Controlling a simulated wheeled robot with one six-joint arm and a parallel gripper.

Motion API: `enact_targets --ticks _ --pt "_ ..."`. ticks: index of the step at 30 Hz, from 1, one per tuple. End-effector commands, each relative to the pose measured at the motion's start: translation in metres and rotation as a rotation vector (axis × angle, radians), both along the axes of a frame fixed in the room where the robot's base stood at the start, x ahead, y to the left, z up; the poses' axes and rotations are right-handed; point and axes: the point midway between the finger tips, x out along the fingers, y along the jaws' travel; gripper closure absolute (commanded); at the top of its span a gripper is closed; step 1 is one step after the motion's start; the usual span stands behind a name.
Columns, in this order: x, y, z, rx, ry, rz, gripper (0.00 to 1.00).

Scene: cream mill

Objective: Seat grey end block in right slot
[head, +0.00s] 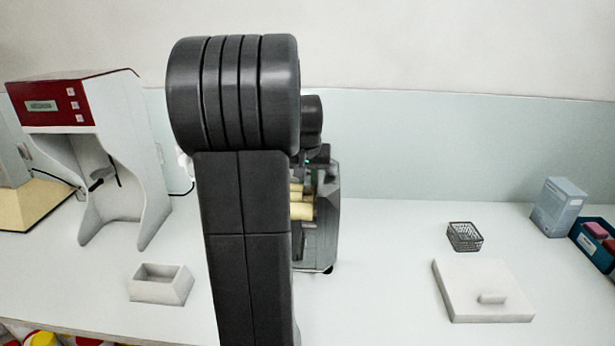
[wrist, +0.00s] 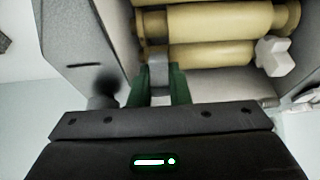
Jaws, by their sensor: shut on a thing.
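The mill (head: 330,225) has grey side walls and cream rollers (head: 301,210); my arm hides much of it in the head view. In the wrist view, the rollers (wrist: 215,22) lie side by side next to a thick grey side wall (wrist: 82,40). My gripper (wrist: 158,82) has green fingers shut on the grey end block (wrist: 158,68). The block is at the roller ends near that wall; I cannot tell whether it touches the rollers or is in the slot. The right slot is not clearly visible. The gripper is hidden in the head view.
A white angular piece (wrist: 273,57) sits at the rollers' other end. On the counter are an open white box (head: 160,290), a red-and-white machine (head: 72,105), a small dark basket (head: 465,237) and a white slab (head: 480,285). The counter between mill and slab is clear.

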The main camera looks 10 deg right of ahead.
Motion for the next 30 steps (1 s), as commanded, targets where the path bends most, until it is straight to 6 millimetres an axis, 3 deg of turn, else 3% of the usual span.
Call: enact_targets --ticks 30 --pt "0.0001 0.0 -0.0085 0.0 0.0 0.0 1.0"
